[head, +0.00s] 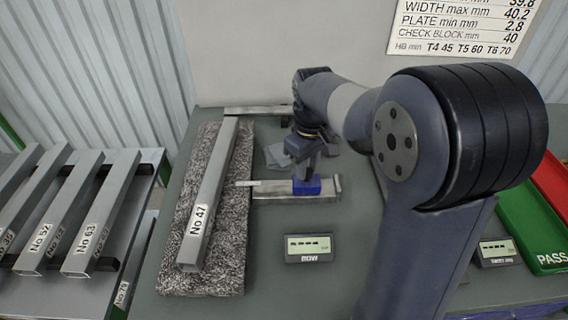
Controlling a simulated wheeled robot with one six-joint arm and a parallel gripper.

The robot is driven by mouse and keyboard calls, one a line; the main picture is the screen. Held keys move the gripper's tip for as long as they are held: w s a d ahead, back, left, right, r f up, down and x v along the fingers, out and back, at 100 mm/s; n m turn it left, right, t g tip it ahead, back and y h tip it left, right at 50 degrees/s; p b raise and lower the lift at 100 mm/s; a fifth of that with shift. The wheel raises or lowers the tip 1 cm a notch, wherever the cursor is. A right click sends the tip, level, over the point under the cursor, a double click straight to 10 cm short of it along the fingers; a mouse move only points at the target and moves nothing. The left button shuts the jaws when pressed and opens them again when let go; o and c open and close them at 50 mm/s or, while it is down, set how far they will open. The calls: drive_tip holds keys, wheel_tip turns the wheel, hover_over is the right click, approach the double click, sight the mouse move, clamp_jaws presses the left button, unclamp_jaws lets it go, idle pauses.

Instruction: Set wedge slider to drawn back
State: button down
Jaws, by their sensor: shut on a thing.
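In the head view, a blue block (306,187), which looks like the wedge slider's grip, sits on a flat steel rail (270,196) right of the tube marked No 47 (213,200). My gripper (306,176) comes down from above and is shut on the blue block; the fingertips are small and partly merge with it. A thin pale strip (248,183) lies at the rail's left end, close to the tube. The rail's right end (338,184) shows just past the block. My arm covers much of the right side.
The tube lies on a speckled grey mat. A display unit (308,247) stands in front of the rail, and another display (496,252) is at right. A green PASS tray (530,225) and red tray (555,180) are at far right. Several tubes rest on the left rack.

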drive_tip(key=shift+d, duration=1.95)
drive_tip(key=c, duration=1.1)
unclamp_jaws()
drive_tip(key=shift+d, duration=0.1)
drive_tip(key=shift+c, duration=0.2)
wheel_tip(320, 180, up, 11)
drive_tip(key=shift+s+f, duration=0.1)
drive_tip(key=shift+f, duration=0.1)
